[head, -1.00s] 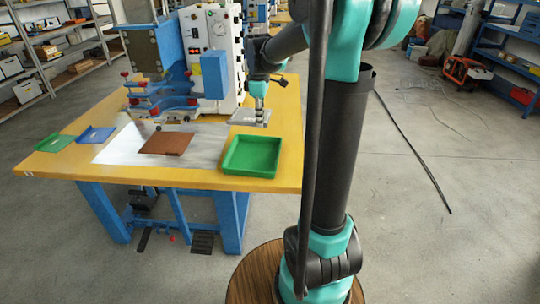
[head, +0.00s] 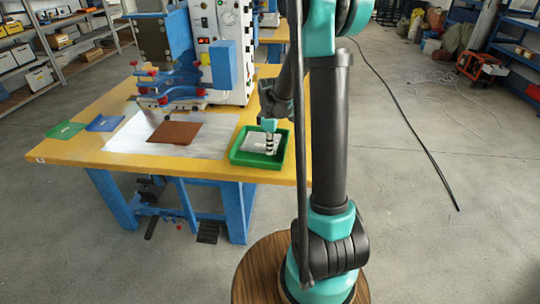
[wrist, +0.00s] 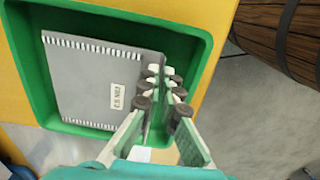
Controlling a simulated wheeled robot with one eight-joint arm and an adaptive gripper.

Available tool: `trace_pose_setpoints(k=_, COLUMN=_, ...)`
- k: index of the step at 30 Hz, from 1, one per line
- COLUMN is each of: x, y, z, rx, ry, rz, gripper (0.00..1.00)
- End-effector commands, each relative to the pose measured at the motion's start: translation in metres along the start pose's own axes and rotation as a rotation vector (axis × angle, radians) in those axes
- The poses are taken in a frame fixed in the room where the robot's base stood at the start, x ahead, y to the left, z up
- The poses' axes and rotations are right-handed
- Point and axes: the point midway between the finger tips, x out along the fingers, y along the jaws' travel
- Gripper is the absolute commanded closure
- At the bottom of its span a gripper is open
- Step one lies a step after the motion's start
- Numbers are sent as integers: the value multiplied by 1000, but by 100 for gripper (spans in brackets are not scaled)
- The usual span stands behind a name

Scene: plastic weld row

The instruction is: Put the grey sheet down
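The grey sheet (head: 255,143) is inside the green tray (head: 236,158) at the right front of the yellow table. In the wrist view the sheet (wrist: 90,85) has toothed marks along two edges and a small printed label. It looks nearly flat within the rim of the tray (wrist: 28,60); whether it rests fully on the floor is unclear. My gripper (head: 270,150) points down over the sheet's right part. In the wrist view its fingertips (wrist: 162,75) are close together, with the sheet's right edge between them.
A brown sheet (head: 175,133) lies on a pale plate (head: 125,140) left of the tray. A blue and white machine (head: 222,60) stands behind. A small blue tray (head: 105,123) and a small green one (head: 66,130) are at the far left.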

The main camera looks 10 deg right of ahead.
Motion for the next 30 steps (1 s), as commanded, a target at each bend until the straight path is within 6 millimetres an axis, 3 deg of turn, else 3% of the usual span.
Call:
trace_pose_setpoints(k=7, x=30, y=0, z=0, rx=0, ry=0, rz=0, gripper=100)
trace_pose_setpoints(k=20, x=37, y=0, z=0, rx=0, ry=0, rz=0, gripper=100)
trace_pose_setpoints(k=26, x=36, y=0, z=0, rx=0, ry=0, rz=0, gripper=74)
trace_pose_setpoints(k=30, x=36, y=0, z=0, rx=0, ry=0, rz=0, gripper=74)
